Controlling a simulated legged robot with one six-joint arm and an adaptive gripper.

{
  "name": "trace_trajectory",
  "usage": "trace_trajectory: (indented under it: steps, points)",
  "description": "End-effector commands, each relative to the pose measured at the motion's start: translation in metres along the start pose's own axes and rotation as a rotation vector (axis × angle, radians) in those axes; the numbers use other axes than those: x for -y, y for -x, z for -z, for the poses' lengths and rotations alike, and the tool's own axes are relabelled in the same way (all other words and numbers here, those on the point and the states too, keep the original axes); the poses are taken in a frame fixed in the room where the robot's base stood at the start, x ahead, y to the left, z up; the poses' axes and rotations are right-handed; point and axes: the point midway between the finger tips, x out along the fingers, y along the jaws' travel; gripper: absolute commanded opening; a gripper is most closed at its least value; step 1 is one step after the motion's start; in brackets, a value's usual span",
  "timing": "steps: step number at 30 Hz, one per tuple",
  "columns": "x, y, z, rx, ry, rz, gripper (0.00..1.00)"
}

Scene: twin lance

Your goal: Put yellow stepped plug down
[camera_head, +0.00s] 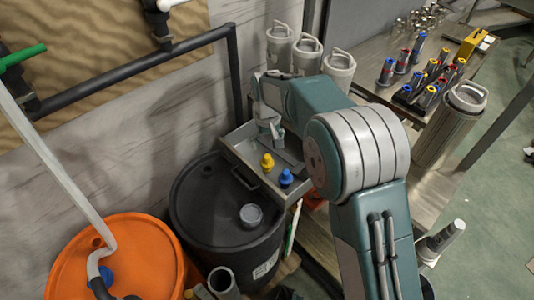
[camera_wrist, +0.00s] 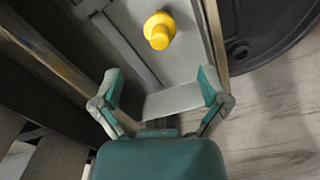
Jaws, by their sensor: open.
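The yellow stepped plug (camera_head: 267,162) stands in a grey metal tray (camera_head: 238,157), near the tray's front side. In the wrist view the yellow plug (camera_wrist: 159,31) is seen from above on the tray floor (camera_wrist: 125,20), beyond my fingertips. My gripper (camera_head: 271,132) is over the tray, just behind the plug in the head view. In the wrist view my gripper (camera_wrist: 161,82) has its two fingers spread wide with nothing between them. The plug is apart from both fingers.
A blue plug (camera_head: 286,178) stands beside the yellow one in the tray. A black drum (camera_head: 190,205) and an orange drum (camera_head: 145,260) stand in front. Grey canisters (camera_head: 308,52) stand behind my arm. A bench at right holds several coloured plugs (camera_head: 418,46).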

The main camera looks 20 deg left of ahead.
Motion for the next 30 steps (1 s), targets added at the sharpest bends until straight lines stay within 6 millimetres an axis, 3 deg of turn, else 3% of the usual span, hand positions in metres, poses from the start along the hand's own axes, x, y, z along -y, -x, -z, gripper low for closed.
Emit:
trace_trajectory:
  steps: [6, 17, 23, 30]
  points:
    - [0.000, 0.024, 0.000, 0.000, 0.000, 0.000, 0.94]
    - [-0.009, 0.036, -0.005, -0.009, -0.015, -0.001, 0.94]
    - [-0.048, 0.080, -0.035, -0.059, -0.091, -0.005, 0.94]
    - [-0.091, 0.129, -0.086, -0.121, -0.192, -0.016, 0.94]
